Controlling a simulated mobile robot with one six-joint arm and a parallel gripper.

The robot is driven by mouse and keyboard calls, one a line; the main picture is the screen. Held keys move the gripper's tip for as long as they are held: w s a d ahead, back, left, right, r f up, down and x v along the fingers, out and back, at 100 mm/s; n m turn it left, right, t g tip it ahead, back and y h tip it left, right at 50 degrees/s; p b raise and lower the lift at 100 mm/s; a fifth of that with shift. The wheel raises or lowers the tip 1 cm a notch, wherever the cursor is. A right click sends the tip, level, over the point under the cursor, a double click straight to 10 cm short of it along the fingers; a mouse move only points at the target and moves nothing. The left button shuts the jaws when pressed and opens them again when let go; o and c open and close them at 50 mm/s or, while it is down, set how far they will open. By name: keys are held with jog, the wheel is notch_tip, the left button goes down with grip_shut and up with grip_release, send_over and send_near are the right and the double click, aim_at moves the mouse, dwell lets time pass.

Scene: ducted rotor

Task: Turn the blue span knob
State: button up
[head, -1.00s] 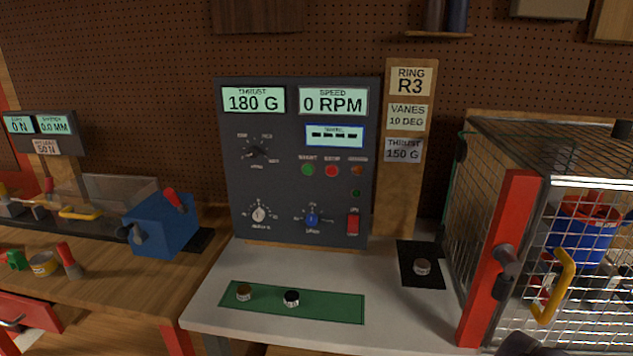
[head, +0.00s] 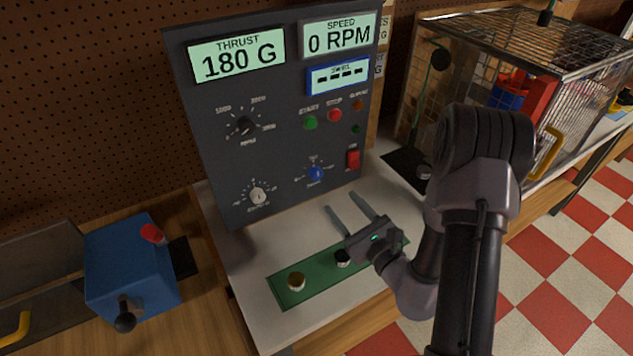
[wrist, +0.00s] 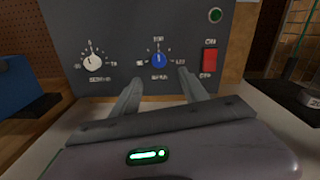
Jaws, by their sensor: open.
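The blue span knob (head: 315,174) is on the lower part of the dark control panel (head: 215,145), between a white knob and a red switch. In the wrist view the blue knob (wrist: 158,60) shows just beyond and between my fingertips, with its pointer up near the dial's middle mark. My gripper (head: 345,201) is open and empty in front of the panel. The fingers point at the panel, and the knob is clear of them. In the wrist view the gripper (wrist: 158,78) has one finger on each side below the knob.
A white knob (head: 257,196) is left of the blue knob; a red rocker switch (head: 353,159) is right. A green mat (head: 318,277) with two small knob-like parts lies below my gripper. A wire cage (head: 510,45) stands at right. A blue box (head: 130,270) is at left.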

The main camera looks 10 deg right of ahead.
aim_at(318, 176)
jog(key=x, duration=1.1)
jog(key=shift+w+a+p, duration=0.1)
jog(key=shift+a+p, duration=0.05)
jog(key=shift+p, duration=0.15)
jog(key=shift+r, duration=0.1)
grip_shut()
